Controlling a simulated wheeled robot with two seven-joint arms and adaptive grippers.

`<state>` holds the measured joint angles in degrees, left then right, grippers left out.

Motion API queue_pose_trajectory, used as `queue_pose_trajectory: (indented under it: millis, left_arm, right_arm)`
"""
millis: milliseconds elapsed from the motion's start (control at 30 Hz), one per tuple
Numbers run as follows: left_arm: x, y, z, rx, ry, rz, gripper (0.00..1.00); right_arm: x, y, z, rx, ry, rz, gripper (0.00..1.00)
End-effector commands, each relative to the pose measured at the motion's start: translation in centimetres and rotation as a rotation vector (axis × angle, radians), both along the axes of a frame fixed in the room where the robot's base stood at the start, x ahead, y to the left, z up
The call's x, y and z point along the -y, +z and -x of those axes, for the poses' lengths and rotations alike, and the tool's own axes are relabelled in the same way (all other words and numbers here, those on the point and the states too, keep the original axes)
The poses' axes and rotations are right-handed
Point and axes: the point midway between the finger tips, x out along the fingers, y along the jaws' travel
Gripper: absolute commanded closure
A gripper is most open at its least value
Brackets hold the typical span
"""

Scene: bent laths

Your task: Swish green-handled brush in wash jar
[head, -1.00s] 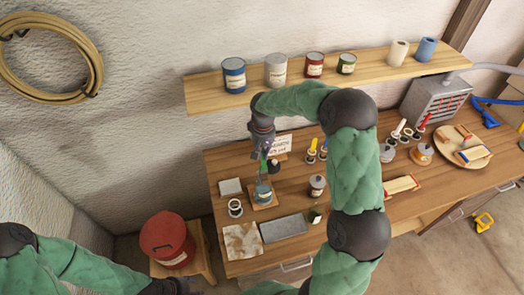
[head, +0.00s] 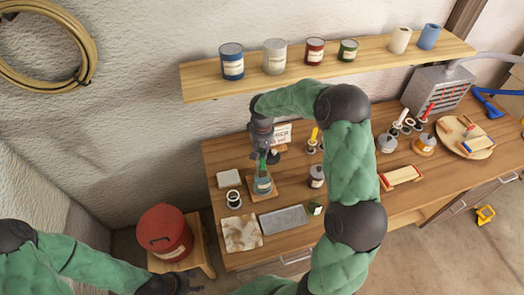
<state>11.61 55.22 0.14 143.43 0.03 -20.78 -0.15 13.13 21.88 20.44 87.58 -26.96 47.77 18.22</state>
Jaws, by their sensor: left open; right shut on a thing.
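The wash jar (head: 262,186) is a small glass jar with bluish liquid, standing on a wooden board (head: 271,194) on the workbench. My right gripper (head: 265,155) is above the jar, pointing down, and is shut on the green-handled brush (head: 263,166). The green handle shows between the fingers and the jar. The brush's lower end is at the jar mouth or inside it; the bristles cannot be made out. My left gripper (head: 188,284) is open and empty at the bottom edge, low in front of the bench and partly cut off.
A stained cloth (head: 241,232), a grey tray (head: 284,220), a small jar (head: 234,199) and a pale square block (head: 229,178) lie around the wash jar. A lidded tin (head: 317,176) stands to its right. A red bin (head: 165,234) stands on a stool.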

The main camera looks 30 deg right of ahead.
Motion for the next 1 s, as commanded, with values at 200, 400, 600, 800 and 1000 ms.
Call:
queue_pose_trajectory:
  millis: [200, 400, 600, 800, 1000]
  left_arm:
    - [0.0, -1.4, 0.0, 0.000, 0.000, 0.000, 0.52]
    - [0.0, -2.4, 0.0, 0.000, 0.000, 0.000, 0.52]
    - [0.0, -3.4, 0.0, 0.000, 0.000, 0.000, 0.52]
    - [0.0, -4.4, 0.0, 0.000, 0.000, 0.000, 0.52]
    - [0.0, -5.4, 0.0, 0.000, 0.000, 0.000, 0.52]
  right_arm:
    - [0.0, -1.8, 0.0, 0.000, 0.000, 0.000, 1.00]
    - [0.0, -3.1, 0.0, 0.000, 0.000, 0.000, 1.00]
    - [0.0, -4.4, 0.0, 0.001, 0.000, 0.000, 1.00]
    - [0.0, -5.8, 0.0, 0.001, 0.000, 0.000, 1.00]
    - [0.0, -7.0, 0.0, 0.000, 0.000, 0.000, 1.00]
